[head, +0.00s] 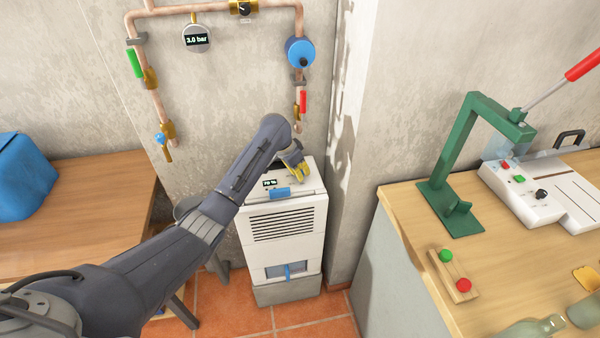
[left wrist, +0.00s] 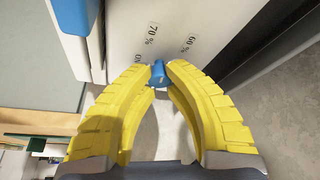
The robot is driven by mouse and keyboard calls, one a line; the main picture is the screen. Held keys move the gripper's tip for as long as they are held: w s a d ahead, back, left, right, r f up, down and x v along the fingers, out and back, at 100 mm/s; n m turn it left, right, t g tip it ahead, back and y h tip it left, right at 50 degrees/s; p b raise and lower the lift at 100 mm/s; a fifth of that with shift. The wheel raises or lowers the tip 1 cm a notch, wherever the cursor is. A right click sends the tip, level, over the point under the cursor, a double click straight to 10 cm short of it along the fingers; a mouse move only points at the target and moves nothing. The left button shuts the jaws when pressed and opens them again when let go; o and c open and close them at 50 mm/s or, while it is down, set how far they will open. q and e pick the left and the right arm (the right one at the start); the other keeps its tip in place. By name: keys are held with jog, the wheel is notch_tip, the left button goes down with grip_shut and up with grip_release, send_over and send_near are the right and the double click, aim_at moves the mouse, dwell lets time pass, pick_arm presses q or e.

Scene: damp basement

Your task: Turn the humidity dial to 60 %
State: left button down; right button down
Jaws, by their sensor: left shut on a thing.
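The white dehumidifier (head: 290,228) stands against the wall in the head view, with a small dark display (head: 270,183) on its top that appears to read 70 %. In the left wrist view, the blue humidity dial (left wrist: 157,74) sits on the white top panel, with a 70 % label (left wrist: 152,34) and a 60 % label (left wrist: 188,43) beyond it. My left gripper (head: 300,171), with yellow fingers, points down at the top; in the left wrist view its fingertips (left wrist: 157,70) are shut on the dial. The dial's pointer is not clear. My right gripper is not in view.
Copper pipes with a gauge (head: 196,38) and valves run on the wall behind. A wall corner (head: 352,150) stands close right of the dehumidifier. A wooden bench (head: 400,215) with a green stand (head: 446,190) is at right, a wooden table (head: 95,215) at left.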

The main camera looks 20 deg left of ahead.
pick_arm(q)
jog(key=m+h, duration=0.1)
jog(key=m, duration=0.2)
jog(key=shift+w+a+m+g, duration=0.1)
jog(key=shift+m+g, duration=0.2)
jog(key=shift+g, duration=0.1)
jog(key=shift+m+g+h, duration=0.3)
jog(key=shift+m+g, duration=0.4)
jog(key=shift+m, duration=1.2)
jog(key=c, duration=1.2)
grip_release()
jog(key=shift+v, duration=6)
